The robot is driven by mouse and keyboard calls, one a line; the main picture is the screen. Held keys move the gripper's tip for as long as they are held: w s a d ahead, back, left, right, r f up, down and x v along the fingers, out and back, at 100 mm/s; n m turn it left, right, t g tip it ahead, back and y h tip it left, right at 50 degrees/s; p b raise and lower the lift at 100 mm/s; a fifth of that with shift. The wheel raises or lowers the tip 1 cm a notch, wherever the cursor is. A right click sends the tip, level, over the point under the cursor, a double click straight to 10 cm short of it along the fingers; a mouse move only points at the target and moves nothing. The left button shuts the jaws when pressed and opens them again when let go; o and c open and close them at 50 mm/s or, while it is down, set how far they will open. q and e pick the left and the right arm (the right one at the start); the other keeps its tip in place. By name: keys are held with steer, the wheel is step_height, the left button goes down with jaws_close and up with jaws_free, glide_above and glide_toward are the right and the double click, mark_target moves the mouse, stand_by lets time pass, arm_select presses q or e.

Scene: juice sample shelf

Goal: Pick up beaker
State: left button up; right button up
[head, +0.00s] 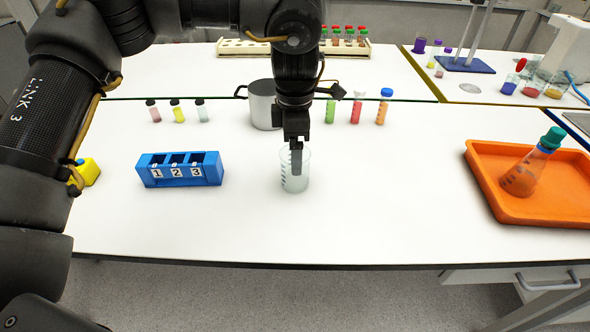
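A clear glass beaker (294,180) stands upright on the white table, in the middle of the head view near the front edge. My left gripper (296,158) points straight down at the beaker's rim. Its fingers overlap the upper part of the beaker in the picture. They are seen nearly edge-on, so I cannot tell whether they are closed on the glass or whether one is inside it. My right gripper is not in view.
A blue holder (180,183) numbered 1 to 3 stands left of the beaker. A metal pot (262,108) and small bottles (357,108) stand behind. An orange tray (560,207) with a flask (524,176) is at right. The table between beaker and tray is clear.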

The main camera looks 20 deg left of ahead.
arm_select(q)
steer(key=shift+w+a+f+p, duration=0.1)
steer(key=shift+f+p, duration=0.2)
steer(key=shift+f, duration=1)
steer(key=shift+w+f+p, duration=0.1)
steer(key=shift+f+p, duration=0.15)
steer(key=shift+f, duration=1)
steer(key=c, duration=1.1)
